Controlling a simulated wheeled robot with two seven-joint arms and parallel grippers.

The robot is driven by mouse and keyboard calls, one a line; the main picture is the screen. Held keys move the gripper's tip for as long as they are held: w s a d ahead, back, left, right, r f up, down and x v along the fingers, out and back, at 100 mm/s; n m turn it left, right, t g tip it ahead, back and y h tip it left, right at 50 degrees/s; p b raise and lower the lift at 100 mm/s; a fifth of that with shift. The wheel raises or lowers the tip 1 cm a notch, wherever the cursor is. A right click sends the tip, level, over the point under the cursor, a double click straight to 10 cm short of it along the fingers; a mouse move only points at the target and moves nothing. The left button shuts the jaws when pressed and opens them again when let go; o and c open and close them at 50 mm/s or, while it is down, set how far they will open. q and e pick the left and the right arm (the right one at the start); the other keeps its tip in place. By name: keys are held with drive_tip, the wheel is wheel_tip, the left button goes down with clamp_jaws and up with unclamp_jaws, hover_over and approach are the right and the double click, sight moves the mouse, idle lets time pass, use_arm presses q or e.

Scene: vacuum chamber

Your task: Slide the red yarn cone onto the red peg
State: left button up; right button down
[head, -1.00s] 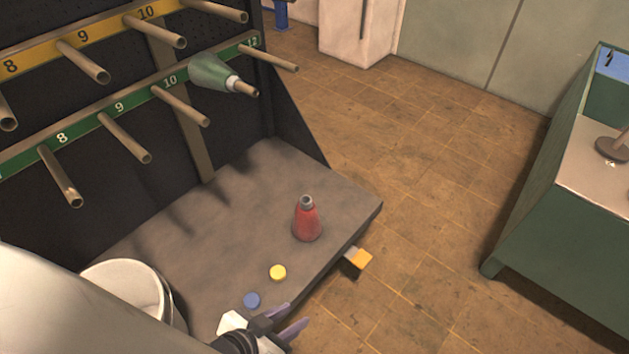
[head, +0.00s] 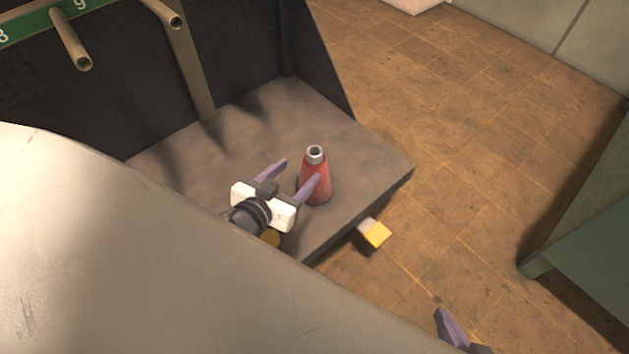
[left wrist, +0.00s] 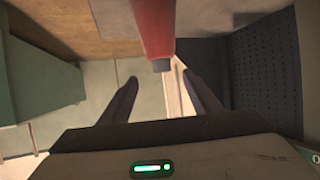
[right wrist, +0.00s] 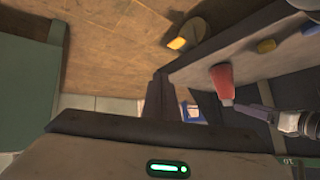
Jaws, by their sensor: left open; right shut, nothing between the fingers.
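The red yarn cone (head: 319,185) stands upright on the grey shelf, with a grey open tip on top. My left gripper (head: 299,174) is open, and one finger overlaps the cone's near side in the head view. In the left wrist view the cone (left wrist: 152,25) appears upside down, its tip between the two finger lines; I cannot tell if a finger touches it. My right gripper (head: 455,330) is shut and empty, far to the right of the cone, at the bottom edge. The right wrist view shows the cone (right wrist: 222,82) beside the left gripper. No red peg is in view.
The rack holds pegs (head: 72,45) on a green numbered strip (head: 30,26) above the grey shelf (head: 365,165). A yellow block (head: 377,234) juts out below the shelf's front edge. Yellow (right wrist: 266,46) and blue (right wrist: 311,26) discs lie on the shelf. A green cabinet (head: 590,230) stands right.

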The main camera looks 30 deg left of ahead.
sight(311, 158)
use_arm(q)
drive_tip(key=b+x, duration=0.1)
drive_tip(key=x, duration=0.4)
drive_tip(key=shift+w+a+b, duration=0.2)
drive_tip(key=shift+w+b, duration=0.05)
drive_tip(key=shift+b, duration=0.05)
drive_tip(key=b+x, duration=0.2)
drive_tip(key=x, duration=0.3)
drive_tip(key=shift+w, duration=0.2)
clamp_jaws()
use_arm(e)
drive_tip(key=shift+w+a+f+n+g+y, duration=0.2)
drive_tip(key=shift+a+f+n+g, duration=0.1)
drive_tip(key=shift+a+f+g, duration=0.25)
drive_tip(key=shift+w+a+f+n+g+y, duration=0.2)
drive_tip(key=shift+a+f+n+g, duration=0.15)
drive_tip(key=shift+a+f, duration=0.3)
